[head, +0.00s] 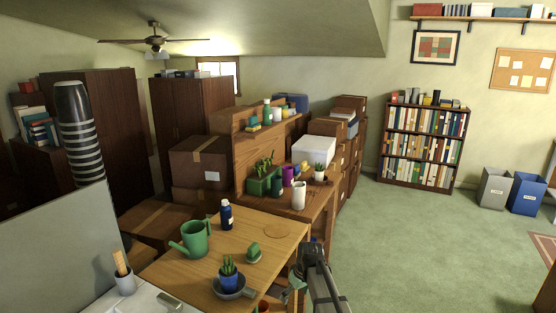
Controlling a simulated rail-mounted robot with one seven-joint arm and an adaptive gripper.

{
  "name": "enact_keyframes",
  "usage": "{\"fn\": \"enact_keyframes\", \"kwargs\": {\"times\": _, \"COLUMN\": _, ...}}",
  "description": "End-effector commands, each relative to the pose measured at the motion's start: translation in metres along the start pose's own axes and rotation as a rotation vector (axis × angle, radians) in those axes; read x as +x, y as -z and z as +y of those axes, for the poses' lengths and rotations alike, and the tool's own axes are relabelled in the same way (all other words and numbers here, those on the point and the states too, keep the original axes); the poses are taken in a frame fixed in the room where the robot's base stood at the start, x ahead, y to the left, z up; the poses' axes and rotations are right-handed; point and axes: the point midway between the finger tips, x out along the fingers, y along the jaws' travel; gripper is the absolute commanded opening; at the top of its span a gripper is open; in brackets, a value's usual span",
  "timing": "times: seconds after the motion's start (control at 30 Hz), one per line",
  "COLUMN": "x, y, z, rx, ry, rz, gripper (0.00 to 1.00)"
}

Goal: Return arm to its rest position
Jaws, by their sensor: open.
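My arm rises from the bottom edge, right of the wooden table (205,258). Its dark end, with my gripper (304,264), is by the table's right front corner. The gripper is open; its fingers are small and dark here, and I see nothing held between them. A grey-green piece (292,296) shows just below and left of the arm; I cannot tell whether it is the vise. On the table are a green watering can (194,240), a dark blue bottle (226,214), a potted plant (229,275) in a grey dish and a small green object (254,253).
Stacked cardboard boxes (200,163) are behind and left. A pale panel (60,250) and a cup (124,283) are at left front. Green carpet (400,240) to the right is clear.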

Motion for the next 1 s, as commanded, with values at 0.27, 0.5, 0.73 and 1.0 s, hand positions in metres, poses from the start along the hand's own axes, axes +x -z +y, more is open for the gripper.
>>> {"fn": "enact_keyframes", "kwargs": {"times": 0.27, "x": 0.043, "y": -0.184, "z": -0.023, "rx": 0.347, "ry": -0.075, "rz": -0.104, "gripper": 0.85}}
{"fn": "enact_keyframes", "kwargs": {"times": 0.5, "x": 0.052, "y": -0.293, "z": -0.048, "rx": 0.572, "ry": -0.139, "rz": -0.162, "gripper": 0.85}}
{"fn": "enact_keyframes", "kwargs": {"times": 0.73, "x": 0.094, "y": -0.336, "z": -0.064, "rx": 0.598, "ry": -0.116, "rz": -0.264, "gripper": 0.85}}
{"fn": "enact_keyframes", "kwargs": {"times": 1.0, "x": 0.146, "y": -0.414, "z": -0.104, "rx": 0.607, "ry": -0.063, "rz": -0.431, "gripper": 0.85}}
